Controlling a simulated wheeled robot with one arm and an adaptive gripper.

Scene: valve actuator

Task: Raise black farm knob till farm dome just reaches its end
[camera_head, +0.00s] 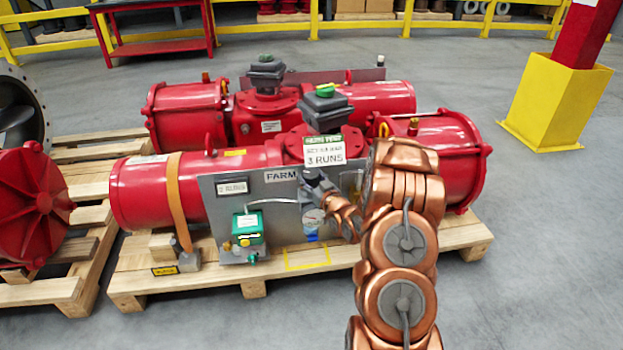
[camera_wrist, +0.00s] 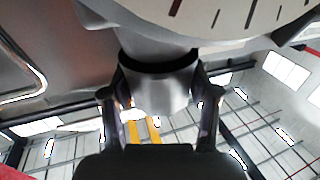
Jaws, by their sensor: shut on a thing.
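The front red actuator carries a grey panel (camera_head: 226,190) marked FARM. The dome (camera_head: 325,91) on top of this actuator is dark grey with a green cap. My gripper (camera_head: 318,184) reaches the panel from the right, just above the round gauge (camera_head: 314,216). In the wrist view my gripper (camera_wrist: 159,92) has one finger on each side of a grey cylindrical knob (camera_wrist: 160,86) with a dark band, and is shut on it. The gauge dial (camera_wrist: 225,15) shows large above the knob there. In the head view the fingers and arm largely hide the knob.
A sign reading 3 RUNS (camera_head: 325,153) stands just above my gripper. A green-topped regulator (camera_head: 248,230) sits at the panel's lower left. A second red actuator (camera_head: 380,97) lies behind. The wooden pallet (camera_head: 440,247) bears the assembly. Grey floor (camera_head: 540,230) is clear at the right.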

